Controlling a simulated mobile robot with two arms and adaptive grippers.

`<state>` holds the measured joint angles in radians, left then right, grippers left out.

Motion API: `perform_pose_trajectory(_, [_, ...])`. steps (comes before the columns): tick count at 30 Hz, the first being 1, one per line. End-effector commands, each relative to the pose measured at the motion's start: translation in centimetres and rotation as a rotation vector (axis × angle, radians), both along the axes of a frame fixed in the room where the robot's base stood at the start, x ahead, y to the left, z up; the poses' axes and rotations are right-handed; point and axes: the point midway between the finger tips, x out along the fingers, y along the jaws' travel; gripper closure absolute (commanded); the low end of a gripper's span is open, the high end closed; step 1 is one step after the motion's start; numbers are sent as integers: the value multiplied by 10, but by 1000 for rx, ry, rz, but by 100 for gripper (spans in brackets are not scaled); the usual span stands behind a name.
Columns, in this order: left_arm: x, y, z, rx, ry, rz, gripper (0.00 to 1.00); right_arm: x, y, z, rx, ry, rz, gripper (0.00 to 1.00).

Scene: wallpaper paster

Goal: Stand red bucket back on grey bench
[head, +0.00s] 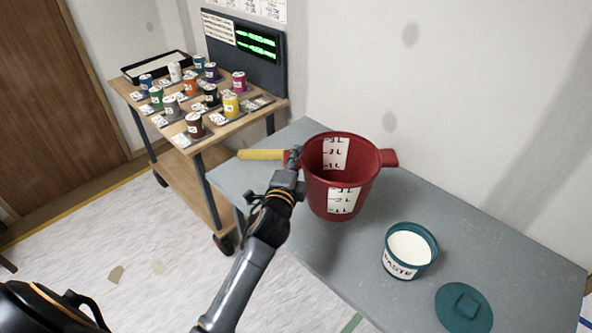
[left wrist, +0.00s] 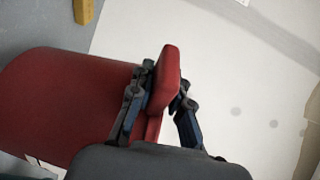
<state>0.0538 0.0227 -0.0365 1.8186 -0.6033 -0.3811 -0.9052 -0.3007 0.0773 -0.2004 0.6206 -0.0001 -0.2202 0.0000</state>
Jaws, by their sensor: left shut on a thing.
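The red bucket (head: 318,190) is upright over the grey bench (head: 285,225), with white volume labels inside and outside. I cannot tell whether its base touches the bench. It has a red grip tab on each side of its rim. My left gripper (head: 294,158) is at its left side. In the left wrist view, the left gripper (left wrist: 160,95) is shut on one red tab (left wrist: 167,75) of the bucket, whose red wall (left wrist: 65,105) fills the left. My right gripper is not in view.
A teal paste pot (head: 409,262) and a teal lid (head: 464,307) are on the bench to the right. A yellow bar (head: 262,155) lies behind my left gripper. A wooden cart (head: 236,118) with several small cans stands at the left. A wall backs the bench.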

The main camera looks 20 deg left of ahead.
Motion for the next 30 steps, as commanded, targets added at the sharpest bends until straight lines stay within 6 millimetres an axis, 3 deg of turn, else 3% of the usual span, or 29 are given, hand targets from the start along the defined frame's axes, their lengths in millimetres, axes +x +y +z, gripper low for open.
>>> perform_pose_trajectory(6, [19, 12, -26, 0, -4, 0, 100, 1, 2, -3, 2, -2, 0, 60])
perform_pose_trajectory(10, [24, 16, -34, 0, -4, 1, 100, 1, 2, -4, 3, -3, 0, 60])
perform_pose_trajectory(16, [25, 16, -61, -4, -3, 0, 100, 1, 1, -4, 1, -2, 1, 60])
perform_pose_trajectory(29, [25, 16, -69, 0, -5, -1, 100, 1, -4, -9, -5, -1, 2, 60])
perform_pose_trajectory(30, [25, 16, -69, 2, -3, -1, 78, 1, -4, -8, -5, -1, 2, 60])
